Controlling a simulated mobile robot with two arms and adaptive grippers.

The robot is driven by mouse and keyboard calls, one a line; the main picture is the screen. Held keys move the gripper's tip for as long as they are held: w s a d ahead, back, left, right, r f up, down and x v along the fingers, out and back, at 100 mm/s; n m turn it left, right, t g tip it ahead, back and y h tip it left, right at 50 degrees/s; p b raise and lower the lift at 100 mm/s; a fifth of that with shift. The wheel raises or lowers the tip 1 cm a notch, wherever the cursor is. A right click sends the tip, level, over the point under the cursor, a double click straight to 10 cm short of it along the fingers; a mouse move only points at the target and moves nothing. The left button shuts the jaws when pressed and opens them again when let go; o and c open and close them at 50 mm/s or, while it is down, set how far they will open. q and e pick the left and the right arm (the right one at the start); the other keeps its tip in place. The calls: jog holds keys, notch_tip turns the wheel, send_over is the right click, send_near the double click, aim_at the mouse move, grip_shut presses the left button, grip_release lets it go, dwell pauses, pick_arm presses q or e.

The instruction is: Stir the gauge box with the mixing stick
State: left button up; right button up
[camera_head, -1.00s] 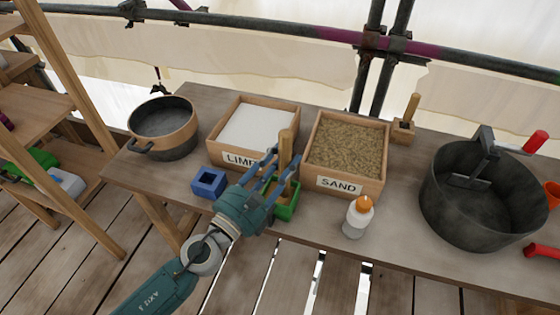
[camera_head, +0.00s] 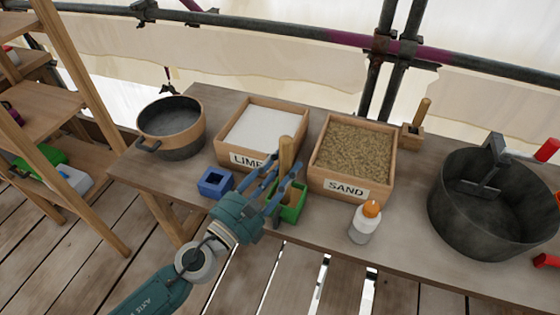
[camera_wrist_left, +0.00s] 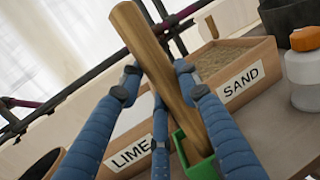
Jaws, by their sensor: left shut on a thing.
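The mixing stick (camera_head: 286,154) is a plain wooden rod standing nearly upright. My left gripper (camera_head: 279,180) is shut around it. In the left wrist view the stick (camera_wrist_left: 160,62) runs between the blue fingers of the left gripper (camera_wrist_left: 170,105). Its lower end goes down into a small open green box (camera_head: 292,212), which I take as the gauge box. The green box also shows partly in the left wrist view (camera_wrist_left: 202,168), behind the fingers. The stick's lower tip and the box's contents are hidden. My right gripper is not in view.
A blue box (camera_head: 213,182) stands left of the green one. Behind are the LIME tray (camera_head: 250,160) and SAND tray (camera_head: 346,188). A white bottle with orange cap (camera_head: 365,222) is to the right, then a large dark tub (camera_head: 462,218). A pot (camera_head: 183,150) stands at left.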

pick_arm(q)
jog(key=shift+d, duration=0.45)
jog(key=shift+w+d+r, duration=0.1)
jog(key=shift+w+d, duration=0.2)
jog(key=shift+d, duration=0.05)
jog(key=shift+w+a, duration=0.1)
jog(key=shift+w, duration=0.65)
jog(key=shift+w+a, duration=0.15)
jog(key=shift+a, duration=0.45)
jog(key=shift+s+a, duration=0.45)
jog(key=shift+a, duration=0.05)
